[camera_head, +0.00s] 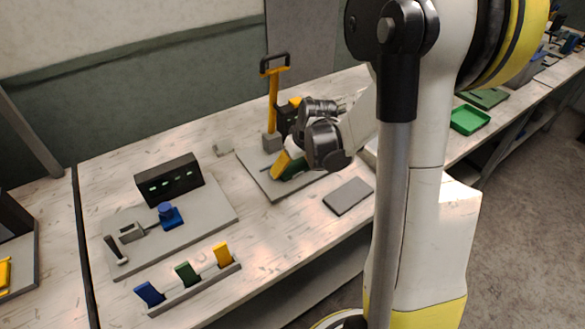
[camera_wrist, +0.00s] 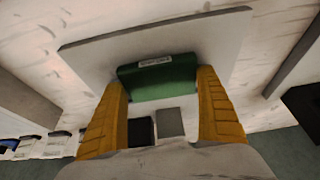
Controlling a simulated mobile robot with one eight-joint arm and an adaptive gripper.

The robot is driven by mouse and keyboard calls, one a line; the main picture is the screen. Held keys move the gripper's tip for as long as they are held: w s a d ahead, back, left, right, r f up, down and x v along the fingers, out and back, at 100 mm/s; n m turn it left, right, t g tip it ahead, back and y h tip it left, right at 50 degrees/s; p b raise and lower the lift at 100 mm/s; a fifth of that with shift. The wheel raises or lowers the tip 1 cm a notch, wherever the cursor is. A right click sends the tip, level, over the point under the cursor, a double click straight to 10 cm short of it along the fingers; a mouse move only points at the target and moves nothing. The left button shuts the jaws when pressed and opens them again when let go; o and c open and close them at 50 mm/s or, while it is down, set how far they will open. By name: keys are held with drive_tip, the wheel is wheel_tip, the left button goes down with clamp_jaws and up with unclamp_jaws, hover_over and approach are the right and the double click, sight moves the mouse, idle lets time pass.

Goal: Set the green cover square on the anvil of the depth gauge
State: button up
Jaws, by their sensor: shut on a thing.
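My gripper (camera_wrist: 163,105) has yellow ribbed fingers and is shut on a green block (camera_wrist: 159,77) with a pale label. In the head view the gripper and the green block (camera_head: 293,170) are low over a grey plate, in front of a press with a yellow lever (camera_head: 273,100). I cannot tell whether the block touches the plate. A green piece (camera_head: 187,272) stands in a front rack. A grey station (camera_head: 205,218) with a dark display box (camera_head: 169,181), seemingly the depth gauge, stands at left. A blue piece (camera_head: 170,215) sits on it; its anvil is not clear.
The rack (camera_head: 195,291) also holds a blue piece (camera_head: 149,293) and a yellow piece (camera_head: 222,254). A flat grey pad (camera_head: 348,196) lies right of the press. A green tray (camera_head: 470,120) is further right. Bare tabletop lies between station and press.

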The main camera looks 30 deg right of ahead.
drive_tip(key=shift+r, duration=0.15)
drive_tip(key=o, duration=1.1)
